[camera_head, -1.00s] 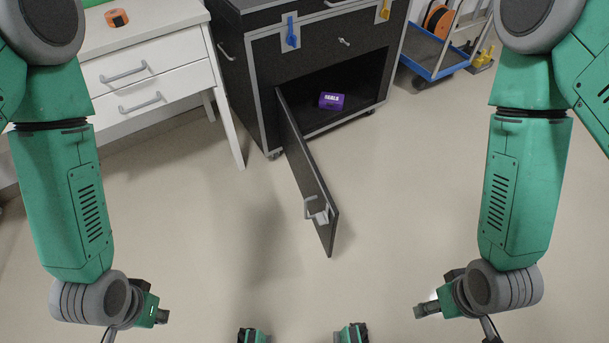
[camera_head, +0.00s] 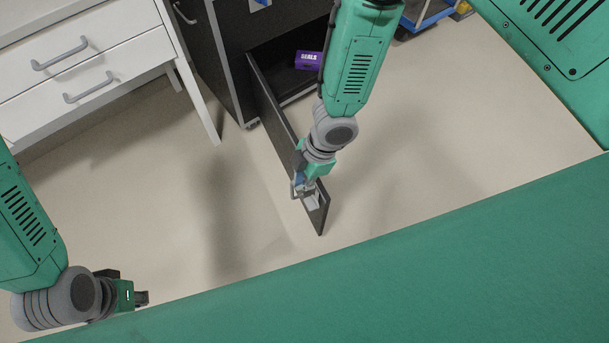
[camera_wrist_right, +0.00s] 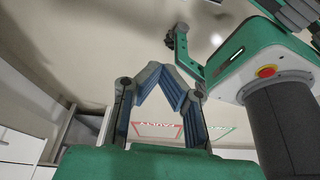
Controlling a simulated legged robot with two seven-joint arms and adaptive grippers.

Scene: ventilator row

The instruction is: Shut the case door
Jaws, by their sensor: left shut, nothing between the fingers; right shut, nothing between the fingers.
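The dark case (camera_head: 226,62) stands at the top of the head view. Its door (camera_head: 277,116) is wide open, swung out toward me from the left side of the opening. A grey handle (camera_head: 312,200) sits near the door's free end. My right gripper (camera_head: 298,188) is shut at the handle, with nothing held; I cannot tell whether it touches. Its fingers also show in the right wrist view (camera_wrist_right: 158,75), tips together. My left gripper (camera_head: 142,298) is shut and empty at the lower left, far from the door.
A purple box (camera_head: 308,60) lies inside the case's open compartment. A white drawer cabinet (camera_head: 92,70) stands to the left of the case. A blue cart (camera_head: 428,18) is at the upper right. The floor around the door is clear.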

